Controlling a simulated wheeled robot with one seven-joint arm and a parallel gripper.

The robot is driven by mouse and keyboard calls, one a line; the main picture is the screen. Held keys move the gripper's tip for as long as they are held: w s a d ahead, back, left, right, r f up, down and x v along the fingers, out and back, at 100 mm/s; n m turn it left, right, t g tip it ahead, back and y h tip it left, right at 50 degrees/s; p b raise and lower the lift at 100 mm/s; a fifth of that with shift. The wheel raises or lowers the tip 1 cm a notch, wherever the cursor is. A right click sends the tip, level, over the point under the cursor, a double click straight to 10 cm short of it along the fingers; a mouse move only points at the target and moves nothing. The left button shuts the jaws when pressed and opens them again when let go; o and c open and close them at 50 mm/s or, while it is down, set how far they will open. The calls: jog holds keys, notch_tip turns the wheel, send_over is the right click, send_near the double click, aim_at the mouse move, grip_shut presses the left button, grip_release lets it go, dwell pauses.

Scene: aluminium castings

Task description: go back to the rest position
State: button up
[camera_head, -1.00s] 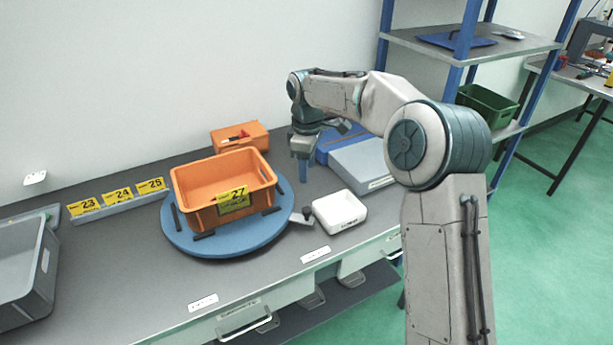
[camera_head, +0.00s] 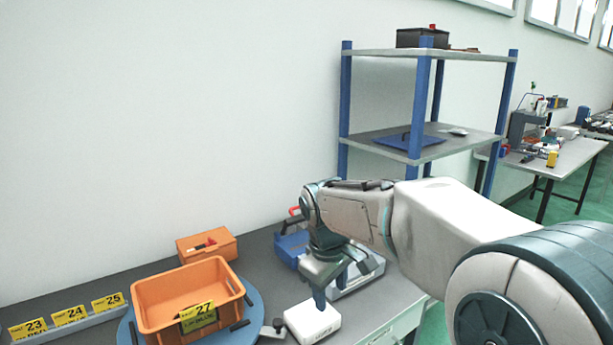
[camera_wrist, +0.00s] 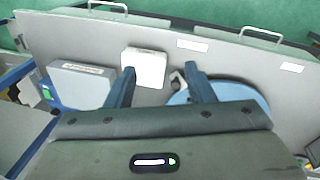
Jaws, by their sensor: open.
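My gripper (camera_head: 335,285) hangs fingers down above the table, in front of the grey box and behind the small white tray (camera_head: 312,320) in the head view.
An orange bin (camera_head: 165,310) labelled 27 stands on a blue turntable (camera_head: 252,320). An orange box (camera_head: 206,247), a blue case (camera_head: 290,245) and a grey box (camera_head: 362,270) stand behind and beside my gripper. A shelf rack (camera_head: 420,100) rises at the right.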

jog(key=s+d+f+m+t, duration=0.1)
jog(key=s+d+m, duration=0.3)
jog(key=s, duration=0.5)
jog(key=s+d+f+m, duration=0.2)
jog(key=s+d+m, duration=0.3)
jog(key=s, duration=0.5)
jog(key=shift+d+f+t+y, duration=0.3)
jog(key=shift+d+t+y, duration=0.1)
jog(key=shift+d, duration=0.3)
